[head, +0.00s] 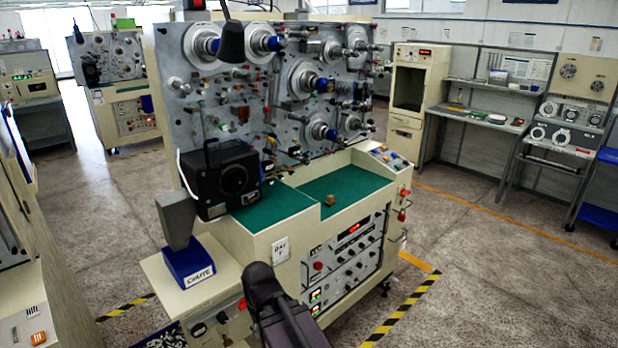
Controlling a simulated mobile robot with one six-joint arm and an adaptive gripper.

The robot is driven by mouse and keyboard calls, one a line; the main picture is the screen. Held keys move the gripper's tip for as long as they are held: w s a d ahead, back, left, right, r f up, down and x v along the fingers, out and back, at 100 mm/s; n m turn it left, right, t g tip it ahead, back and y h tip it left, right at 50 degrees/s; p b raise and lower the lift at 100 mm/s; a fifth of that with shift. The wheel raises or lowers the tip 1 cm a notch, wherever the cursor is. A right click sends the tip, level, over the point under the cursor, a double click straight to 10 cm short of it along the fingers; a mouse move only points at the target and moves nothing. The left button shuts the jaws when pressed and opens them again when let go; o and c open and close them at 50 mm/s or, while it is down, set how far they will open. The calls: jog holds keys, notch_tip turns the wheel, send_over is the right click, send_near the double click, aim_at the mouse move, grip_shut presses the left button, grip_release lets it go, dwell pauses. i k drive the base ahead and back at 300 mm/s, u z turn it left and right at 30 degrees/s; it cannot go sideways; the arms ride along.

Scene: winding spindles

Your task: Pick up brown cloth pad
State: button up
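A small brown block-like piece (330,200), which looks like the brown cloth pad, lies on the green mat (352,186) of the machine's worktop. It is near the mat's front left part, with bare green around it. It is too small to make out its weave or folds. A dark part of my own arm shows at the bottom centre, in front of the machine and well short of the pad. No gripper fingers can be made out, and nothing touches the pad.
A black box with a round opening (220,178) stands left of the mat. Behind rises a grey panel (270,95) crowded with spindles. A blue-based chute (188,265) stands on a side ledge at front left. Open floor (480,270) lies to the right.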

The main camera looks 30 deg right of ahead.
aim_at(330, 201)
jog(key=k, duration=0.6)
jog(key=u, duration=0.3)
jog(key=i, duration=1.4)
jog(key=z, duration=0.75)
jog(key=i, duration=0.7)
jog(key=z, duration=0.5)
